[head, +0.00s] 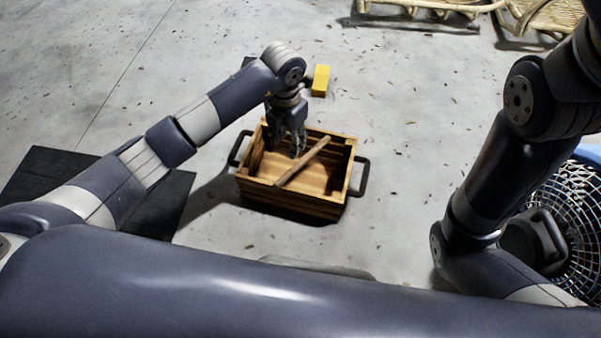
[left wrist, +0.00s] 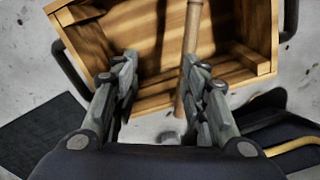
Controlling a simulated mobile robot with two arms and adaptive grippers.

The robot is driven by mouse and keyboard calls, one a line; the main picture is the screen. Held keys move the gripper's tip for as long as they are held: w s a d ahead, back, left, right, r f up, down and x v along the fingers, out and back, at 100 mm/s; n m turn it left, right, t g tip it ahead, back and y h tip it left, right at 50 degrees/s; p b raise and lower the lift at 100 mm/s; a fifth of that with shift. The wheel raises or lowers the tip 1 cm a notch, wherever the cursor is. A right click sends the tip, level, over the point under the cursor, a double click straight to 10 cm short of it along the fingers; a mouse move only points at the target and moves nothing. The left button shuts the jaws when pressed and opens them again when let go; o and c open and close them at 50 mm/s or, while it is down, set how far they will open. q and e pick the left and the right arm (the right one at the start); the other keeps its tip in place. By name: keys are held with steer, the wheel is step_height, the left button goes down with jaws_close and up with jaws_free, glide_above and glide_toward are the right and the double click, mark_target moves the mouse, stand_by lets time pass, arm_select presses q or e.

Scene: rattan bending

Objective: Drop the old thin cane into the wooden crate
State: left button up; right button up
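The wooden crate (head: 290,200) stands on the floor in the middle of the head view, with a dark handle at each end. A thin brown cane (head: 306,160) lies at a slant across the crate's opening; its upper end overlaps the far rim, and I cannot tell whether it rests on it. My left gripper (head: 285,150) points down over the crate, to the left of the cane. In the left wrist view its fingers (left wrist: 159,62) are apart with nothing between the tips, and the cane (left wrist: 192,35) passes close by the right finger.
A yellow block (head: 321,80) lies beyond the crate. Rattan pieces (head: 430,6) lie at the far right. A dark mat (head: 40,170) lies at left. Floor right of the crate is mostly clear.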

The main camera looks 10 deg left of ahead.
arm_select(q)
steer(key=shift+r, duration=0.1)
step_height(320, 180, up, 12)
stand_by(0.5)
